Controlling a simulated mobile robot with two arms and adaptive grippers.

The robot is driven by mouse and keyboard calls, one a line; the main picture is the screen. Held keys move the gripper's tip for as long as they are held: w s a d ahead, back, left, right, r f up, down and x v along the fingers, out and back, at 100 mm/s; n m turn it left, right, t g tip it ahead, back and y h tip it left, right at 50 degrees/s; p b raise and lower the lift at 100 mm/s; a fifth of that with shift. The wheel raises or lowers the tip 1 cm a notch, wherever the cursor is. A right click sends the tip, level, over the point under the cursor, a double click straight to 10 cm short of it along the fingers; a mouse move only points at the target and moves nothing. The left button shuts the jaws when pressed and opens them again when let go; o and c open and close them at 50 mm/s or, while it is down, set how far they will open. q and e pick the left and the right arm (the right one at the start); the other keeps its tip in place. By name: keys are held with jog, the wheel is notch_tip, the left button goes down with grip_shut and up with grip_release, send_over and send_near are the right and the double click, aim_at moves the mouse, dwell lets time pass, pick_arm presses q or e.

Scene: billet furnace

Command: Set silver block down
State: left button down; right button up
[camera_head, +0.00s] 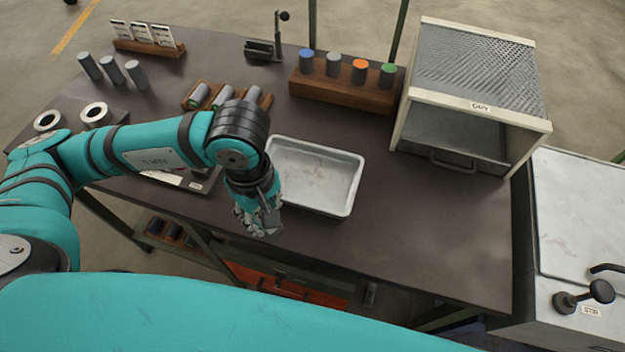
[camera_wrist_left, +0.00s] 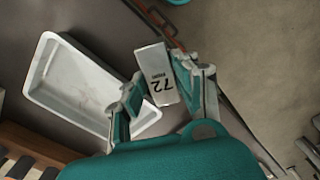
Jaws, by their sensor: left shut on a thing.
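My left gripper (camera_head: 262,212) is over the table's front edge area, just left of the white tray's near-left corner. In the left wrist view my left gripper (camera_wrist_left: 165,92) is shut on a silver block (camera_wrist_left: 155,74) marked "72". In the head view the silver block (camera_head: 271,222) shows only in part below the fingers. I cannot tell whether the block touches the table. The white tray (camera_head: 345,205) is empty; it also shows in the left wrist view (camera_wrist_left: 45,68), beside the gripper. My right gripper is not in view.
The dark table (camera_head: 430,235) is clear right of the tray. A wire-mesh box (camera_head: 478,62) stands at the back right. A wooden rack (camera_head: 345,92) with colored-top cylinders is behind the tray. Several grey cylinders (camera_head: 112,70) and two white rings (camera_head: 96,113) stand at the left.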

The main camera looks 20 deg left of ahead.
pick_arm(q)
jog(key=shift+s+d+f+n, duration=0.1)
jog(key=shift+s+f+n, duration=0.15)
jog(key=shift+n, duration=0.15)
jog(key=shift+w+d, duration=0.1)
jog(key=shift+w, duration=0.05)
jog(key=p, duration=0.5)
send_over(307, 178)
jog(key=shift+s+f+n, duration=0.2)
jog(key=shift+f+n, duration=0.1)
jog(key=shift+f, duration=0.4)
jog(key=shift+w+f, duration=0.1)
jog(key=shift+w, duration=0.1)
notch_tip(307, 178, down, 2)
jog(key=shift+s+f+p, duration=0.1)
jog(key=shift+f+p, duration=0.15)
jog(key=shift+p, duration=0.55)
jog(key=shift+f, duration=0.5)
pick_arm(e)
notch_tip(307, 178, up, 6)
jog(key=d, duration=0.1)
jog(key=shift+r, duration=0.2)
